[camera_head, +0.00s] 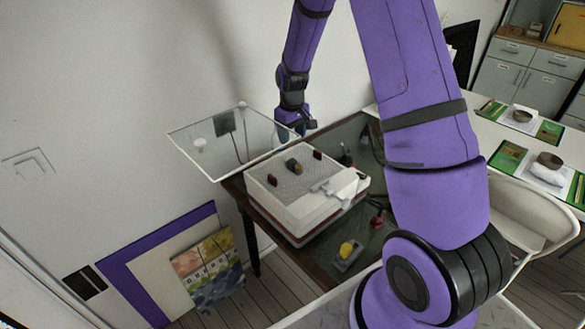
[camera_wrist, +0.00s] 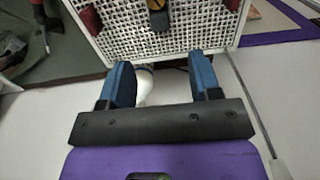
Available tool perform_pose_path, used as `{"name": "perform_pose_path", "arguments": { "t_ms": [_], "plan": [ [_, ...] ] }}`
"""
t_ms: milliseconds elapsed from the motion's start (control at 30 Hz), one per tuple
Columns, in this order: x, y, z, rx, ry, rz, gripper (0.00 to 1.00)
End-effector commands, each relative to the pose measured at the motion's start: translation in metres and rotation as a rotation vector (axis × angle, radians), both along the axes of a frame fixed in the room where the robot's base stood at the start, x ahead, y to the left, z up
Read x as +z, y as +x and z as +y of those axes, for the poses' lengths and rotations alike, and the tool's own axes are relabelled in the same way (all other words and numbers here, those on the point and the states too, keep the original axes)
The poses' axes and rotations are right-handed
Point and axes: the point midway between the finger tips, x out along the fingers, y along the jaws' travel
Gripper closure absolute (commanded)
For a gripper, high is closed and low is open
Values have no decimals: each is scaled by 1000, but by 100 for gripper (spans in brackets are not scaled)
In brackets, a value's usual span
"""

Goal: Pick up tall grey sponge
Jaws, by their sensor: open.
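No thing stands out surely as the tall grey sponge. A small dark grey block with a yellow patch (camera_head: 293,165) sits on the perforated top of a white box (camera_head: 285,222); I cannot tell if it is the sponge. The grey block also shows at the top of the wrist view (camera_wrist: 158,18), beyond the fingertips. My gripper (camera_head: 291,132) is above the far side of the box, beside the clear panel. In the wrist view my gripper (camera_wrist: 160,66) has its blue fingers apart. A pale rounded thing (camera_wrist: 145,86) shows partly behind the left finger; I cannot tell what it is.
Two dark red blocks (camera_head: 272,179) (camera_head: 317,154) sit on the box top. A clear panel (camera_head: 190,147) sticks up behind the box. A yellow thing (camera_head: 346,250) lies on the dark table in front. A white table (camera_head: 490,125) with place settings stands at right.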

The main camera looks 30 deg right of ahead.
Motion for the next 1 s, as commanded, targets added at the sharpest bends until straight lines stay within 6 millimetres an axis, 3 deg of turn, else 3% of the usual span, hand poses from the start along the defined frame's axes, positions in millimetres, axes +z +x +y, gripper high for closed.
{"name": "perform_pose_path", "arguments": {
  "t_ms": [300, 567, 900, 1000],
  "plan": [
    [-44, -1, 0, 0, 0, 3, 43],
    [-57, -1, 0, 0, 1, 2, 43],
    [-100, -2, 0, 0, 1, 2, 43],
    [-104, -2, 0, 0, 0, 0, 43]
  ]
}}
